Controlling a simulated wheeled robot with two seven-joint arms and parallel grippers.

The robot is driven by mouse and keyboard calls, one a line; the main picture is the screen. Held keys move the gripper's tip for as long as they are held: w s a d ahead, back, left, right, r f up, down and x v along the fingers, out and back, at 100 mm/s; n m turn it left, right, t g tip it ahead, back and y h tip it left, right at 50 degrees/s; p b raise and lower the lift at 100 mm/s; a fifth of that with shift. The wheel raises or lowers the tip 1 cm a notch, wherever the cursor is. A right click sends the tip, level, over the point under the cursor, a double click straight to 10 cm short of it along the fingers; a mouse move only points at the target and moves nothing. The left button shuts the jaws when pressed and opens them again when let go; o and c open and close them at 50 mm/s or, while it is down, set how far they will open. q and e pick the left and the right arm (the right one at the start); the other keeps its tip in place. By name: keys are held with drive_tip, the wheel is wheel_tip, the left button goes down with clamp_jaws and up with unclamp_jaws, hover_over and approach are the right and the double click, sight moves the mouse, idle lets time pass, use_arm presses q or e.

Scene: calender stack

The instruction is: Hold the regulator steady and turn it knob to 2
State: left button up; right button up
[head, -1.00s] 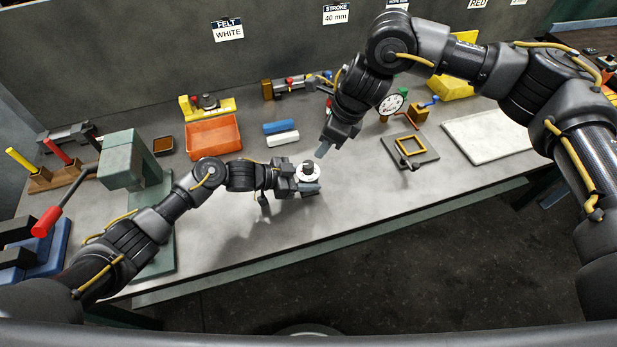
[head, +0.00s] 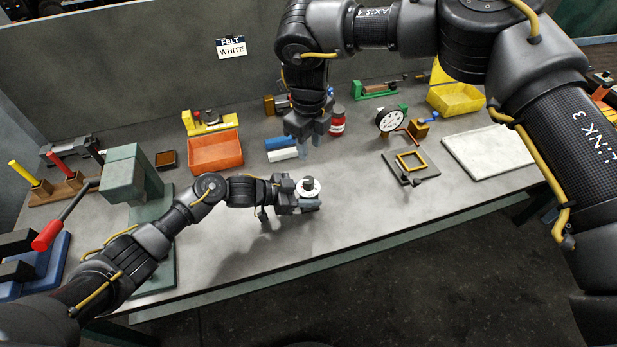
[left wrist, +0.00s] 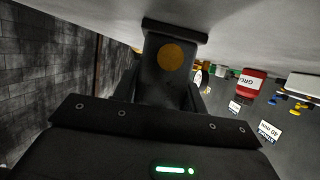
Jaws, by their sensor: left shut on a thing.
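The regulator (head: 309,187) stands on the grey table, with a white round dial and a dark knob (head: 308,181) on top. The dial's marks are too small to read. My left gripper (head: 300,200) is shut on the regulator's body from the left. In the left wrist view the regulator's dark body with an orange disc (left wrist: 171,56) sits between the fingers. My right gripper (head: 308,142) points down above the table, behind the regulator and apart from it. Its fingers are small and partly hidden, so I cannot tell its opening.
A red jar (head: 338,122) stands close to the right of my right gripper. A dark plate with a yellow frame (head: 411,161) lies to the right. The table's front is clear.

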sight(310, 179)
use_arm(q)
drive_tip(key=shift+d, duration=0.25)
drive_tip(key=shift+a, duration=0.1)
use_arm(e)
drive_tip(key=shift+m, duration=0.3)
drive_tip(key=f, duration=1.2)
drive_tip(key=shift+s, duration=0.25)
drive_tip(key=c, duration=0.7)
